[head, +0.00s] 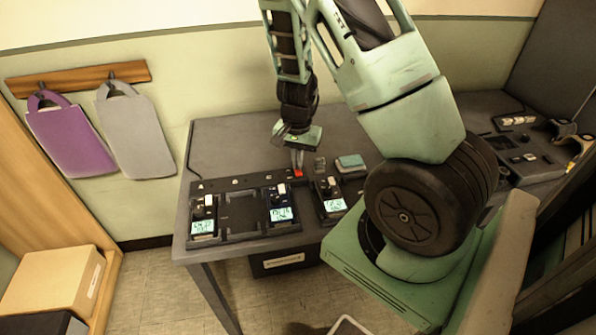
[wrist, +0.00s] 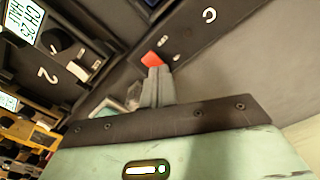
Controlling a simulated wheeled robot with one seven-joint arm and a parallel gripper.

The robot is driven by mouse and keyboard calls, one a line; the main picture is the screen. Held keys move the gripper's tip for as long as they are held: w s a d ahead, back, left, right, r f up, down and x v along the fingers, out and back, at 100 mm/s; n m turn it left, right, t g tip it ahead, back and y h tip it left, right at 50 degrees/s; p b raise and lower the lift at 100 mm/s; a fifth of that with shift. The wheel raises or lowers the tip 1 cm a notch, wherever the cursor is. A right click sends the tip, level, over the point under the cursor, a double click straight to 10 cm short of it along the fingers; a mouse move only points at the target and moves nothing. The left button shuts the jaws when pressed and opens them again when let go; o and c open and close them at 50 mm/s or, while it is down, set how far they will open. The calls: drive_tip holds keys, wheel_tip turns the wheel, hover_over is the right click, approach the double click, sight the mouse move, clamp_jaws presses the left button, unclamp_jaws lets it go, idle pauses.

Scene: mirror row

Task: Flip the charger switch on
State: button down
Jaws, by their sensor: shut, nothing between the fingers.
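The charger (head: 237,219) is a dark multi-bay panel on the grey table, with several radios or meters with lit displays seated in it. A small red switch (head: 298,174) sits near the right end of its back strip; it also shows in the wrist view (wrist: 152,60). My gripper (head: 298,165) is shut and empty, pointing down at the red switch. In the wrist view my fingertips (wrist: 157,75) are right at the switch and cover part of it. I cannot tell whether they touch it, nor whether the switch is on or off.
A teal-topped box (head: 350,162) lies just right of the charger. Another dark device (head: 525,158) with tools stands on the right of the table. Purple (head: 68,138) and grey (head: 136,132) bags hang on the wall. A cardboard box (head: 55,284) stands at lower left.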

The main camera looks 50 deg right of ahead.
wheel_tip(320, 180, up, 7)
drive_tip(key=p, duration=0.6)
idle(0.4)
drive_tip(key=shift+f, duration=0.1)
idle(0.3)
drive_tip(key=s+a+r+n+y, duration=0.1)
drive_tip(key=a+r+n, duration=0.45)
drive_tip(key=a, duration=0.65)
drive_tip(key=s+a+r+n+y, duration=0.15)
drive_tip(key=a+r+n, duration=0.4)
drive_tip(key=a, duration=0.65)
drive_tip(key=s+a+r+n+h, duration=0.1)
drive_tip(key=s+a+r+n, duration=0.2)
drive_tip(key=s, duration=0.4)
drive_tip(key=s+a+r+n+h, duration=0.1)
drive_tip(key=s+a+r+n, duration=0.3)
drive_tip(key=s+a+n, duration=0.2)
drive_tip(key=shift+s+a+r+n, duration=0.15)
drive_tip(key=shift+s+n, duration=0.45)
drive_tip(key=shift+s, duration=0.1)
